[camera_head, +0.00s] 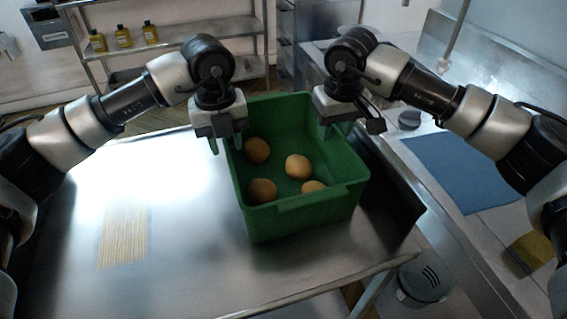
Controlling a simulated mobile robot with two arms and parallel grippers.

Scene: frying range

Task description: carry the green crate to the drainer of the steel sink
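The green crate (306,215) stands on a steel table, with several round tan items (298,167) inside. My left gripper (226,145) is at the crate's left wall, its fingers apart on either side of the rim. My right gripper (335,130) is at the right wall, its fingers also apart, one inside and one outside. Both grippers look open, with the wall between their fingers. I cannot make out a sink basin or drainer for certain.
The steel table (180,270) is clear except for thin yellow sticks (124,236) at the left. At the right, a counter holds a blue mat (462,172) and a yellow item (533,250). A bin (424,284) stands below. Yellow bottles (122,37) stand on a back shelf.

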